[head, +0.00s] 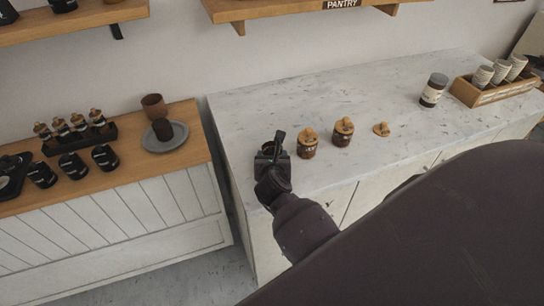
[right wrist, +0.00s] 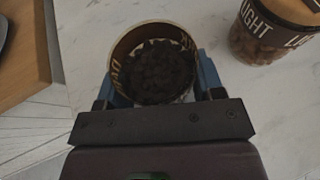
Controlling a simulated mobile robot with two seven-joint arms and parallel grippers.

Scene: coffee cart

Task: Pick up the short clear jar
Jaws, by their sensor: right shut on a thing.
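The short clear jar (right wrist: 154,72) is open at the top in the right wrist view, with a label around its wall and dark beans inside. My right gripper (head: 272,150) is shut on it, with a blue-padded finger on each side of the jar. In the head view the gripper is at the front left corner of the marble counter and hides most of the jar. I cannot tell whether the jar touches the counter. My left gripper is not in view.
Two lidded jars (head: 307,146) (head: 343,132) and a loose wooden lid (head: 381,129) are on the marble counter (head: 330,95), right of the gripper. A grey-lidded canister (head: 433,91) and a wooden box of cups (head: 493,91) stand farther right. A wooden-topped cabinet (head: 125,172) is left.

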